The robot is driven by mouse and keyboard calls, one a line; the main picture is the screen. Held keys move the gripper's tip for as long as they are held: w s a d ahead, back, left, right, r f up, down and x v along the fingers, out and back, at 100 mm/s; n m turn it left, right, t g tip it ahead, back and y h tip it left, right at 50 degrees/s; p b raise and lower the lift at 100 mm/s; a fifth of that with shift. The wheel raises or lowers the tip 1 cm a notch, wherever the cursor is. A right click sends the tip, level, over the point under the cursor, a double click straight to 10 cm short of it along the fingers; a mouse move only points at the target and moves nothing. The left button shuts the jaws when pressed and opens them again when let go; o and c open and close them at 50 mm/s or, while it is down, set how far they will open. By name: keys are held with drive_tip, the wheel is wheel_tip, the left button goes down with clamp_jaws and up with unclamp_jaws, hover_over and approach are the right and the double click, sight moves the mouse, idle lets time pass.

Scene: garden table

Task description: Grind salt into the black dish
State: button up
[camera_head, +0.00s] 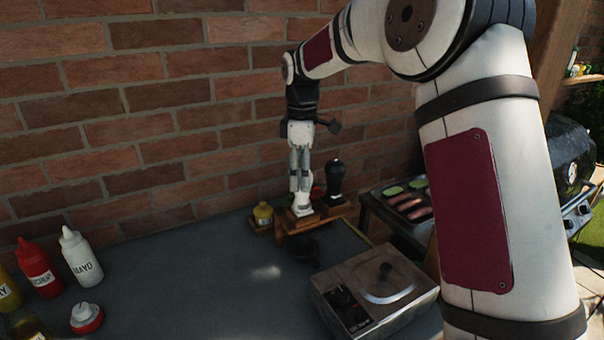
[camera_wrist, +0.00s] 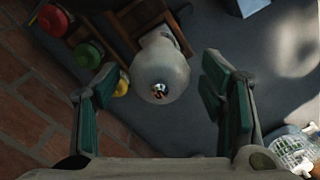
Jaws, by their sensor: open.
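A white salt grinder (camera_head: 302,204) stands upright on a small wooden stand by the brick wall. In the wrist view the pale grinder (camera_wrist: 165,55), with its silver top knob, sits between my fingers. My gripper (camera_head: 299,178) points down over it, open, with a finger on each side; the wrist view shows gaps between the fingers (camera_wrist: 160,72) and the grinder. The black dish (camera_head: 304,250) is on the grey table just in front of the stand. I cannot make out the dish clearly in the wrist view.
A black grinder (camera_head: 335,180) stands right of the white one, and a yellow-topped jar (camera_head: 263,214) left of it. A metal box with a lid (camera_head: 375,288) is at front right, beside a grill (camera_head: 405,203). Sauce bottles (camera_head: 80,257) stand at left. The table's middle is clear.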

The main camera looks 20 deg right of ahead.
wheel_tip(320, 180, up, 12)
idle(0.5)
drive_tip(key=s+a+r+m+t, duration=0.1)
drive_tip(key=s+r+m, duration=0.15)
drive_tip(key=s, duration=0.65)
drive_tip(key=s+r+m+t, duration=0.15)
drive_tip(key=s+m, duration=0.25)
drive_tip(key=s, duration=0.5)
drive_tip(key=s+f+m+t, duration=0.1)
drive_tip(key=s+f+m, duration=0.2)
drive_tip(key=s, duration=0.5)
drive_tip(key=s+d+f+m+t, duration=0.1)
drive_tip(key=s+f+m, duration=0.3)
drive_tip(key=s, duration=0.5)
wheel_tip(320, 180, down, 3)
drive_tip(key=shift+r+t, duration=0.2)
drive_tip(key=shift+t, duration=0.15)
